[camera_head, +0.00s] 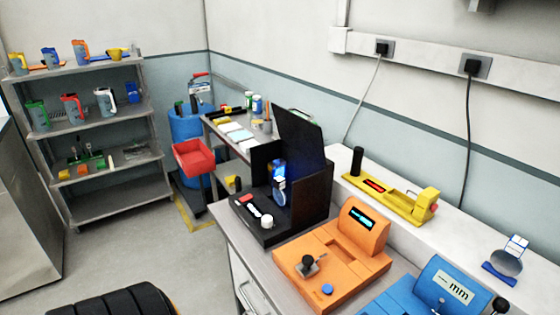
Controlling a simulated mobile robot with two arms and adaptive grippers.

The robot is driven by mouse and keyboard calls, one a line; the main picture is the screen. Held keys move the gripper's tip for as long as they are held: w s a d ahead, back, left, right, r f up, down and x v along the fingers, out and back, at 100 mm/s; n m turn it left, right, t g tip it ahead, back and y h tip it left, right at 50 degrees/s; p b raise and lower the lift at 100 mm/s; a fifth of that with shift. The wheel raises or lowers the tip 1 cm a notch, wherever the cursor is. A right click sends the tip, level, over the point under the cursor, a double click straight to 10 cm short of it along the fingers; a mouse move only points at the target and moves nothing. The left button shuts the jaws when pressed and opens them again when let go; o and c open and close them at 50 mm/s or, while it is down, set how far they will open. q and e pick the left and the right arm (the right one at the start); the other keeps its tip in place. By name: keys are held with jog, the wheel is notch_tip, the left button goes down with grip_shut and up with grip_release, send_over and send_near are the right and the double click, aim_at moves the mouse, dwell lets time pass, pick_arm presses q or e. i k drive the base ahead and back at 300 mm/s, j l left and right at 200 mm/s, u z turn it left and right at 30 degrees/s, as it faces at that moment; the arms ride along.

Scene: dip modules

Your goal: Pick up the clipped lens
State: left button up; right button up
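A round grey lens-like disc (508,263) stands at the far right of the bench, with a white and blue clip-like piece (517,244) at its top and a blue base (499,275) under it. It looks like the clipped lens, but it is small and I cannot be sure. A blue and white item (279,183) also shows inside the open black box (312,195); its exact form is unclear. Neither of my grippers is in view.
An orange device (335,262) and a blue device (440,285) marked "mm" fill the front bench. A yellow device (385,195) lies behind. Shelves (110,135) with jugs stand left. A red bin (194,158) and blue drum (185,125) stand beyond the bench.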

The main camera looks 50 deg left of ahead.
aim_at(279, 198)
jog(key=u, duration=1.5)
